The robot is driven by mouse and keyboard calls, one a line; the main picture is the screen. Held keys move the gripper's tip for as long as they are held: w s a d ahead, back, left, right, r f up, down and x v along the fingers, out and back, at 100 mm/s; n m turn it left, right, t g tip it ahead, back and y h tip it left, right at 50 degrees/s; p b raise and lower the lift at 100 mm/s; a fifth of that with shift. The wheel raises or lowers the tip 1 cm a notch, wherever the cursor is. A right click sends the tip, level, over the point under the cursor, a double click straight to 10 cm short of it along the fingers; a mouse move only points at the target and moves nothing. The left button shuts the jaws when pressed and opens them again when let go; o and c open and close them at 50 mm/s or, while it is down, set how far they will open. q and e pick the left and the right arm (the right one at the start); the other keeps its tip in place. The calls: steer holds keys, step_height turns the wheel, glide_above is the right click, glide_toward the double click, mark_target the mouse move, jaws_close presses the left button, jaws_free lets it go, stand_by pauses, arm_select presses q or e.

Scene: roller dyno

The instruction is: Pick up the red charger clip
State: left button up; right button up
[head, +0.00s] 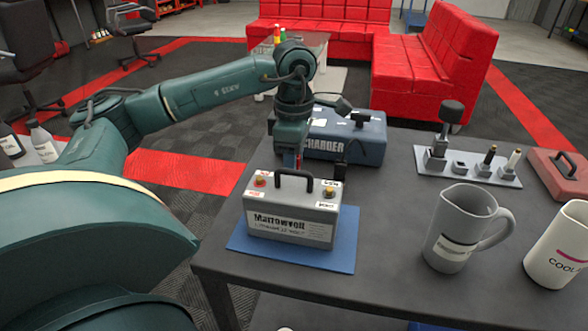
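My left gripper (291,158) points down just behind the grey battery (290,222), in front of the left end of the blue charger (345,140). A small reddish patch shows at its fingertips. I cannot tell whether this is the red charger clip or whether the fingers are shut on it. The clip is not clearly visible anywhere else. My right gripper is not in view.
On the dark table (385,285) are a grey jug (457,232), a white coolant jug (560,250), a grey holder with upright pieces (470,168) and a red case (556,172). The table is clear between the mat and the grey jug. Red sofas (420,70) stand behind.

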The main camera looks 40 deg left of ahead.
arm_select(q)
steer(key=shift+f, duration=0.5)
jaws_close()
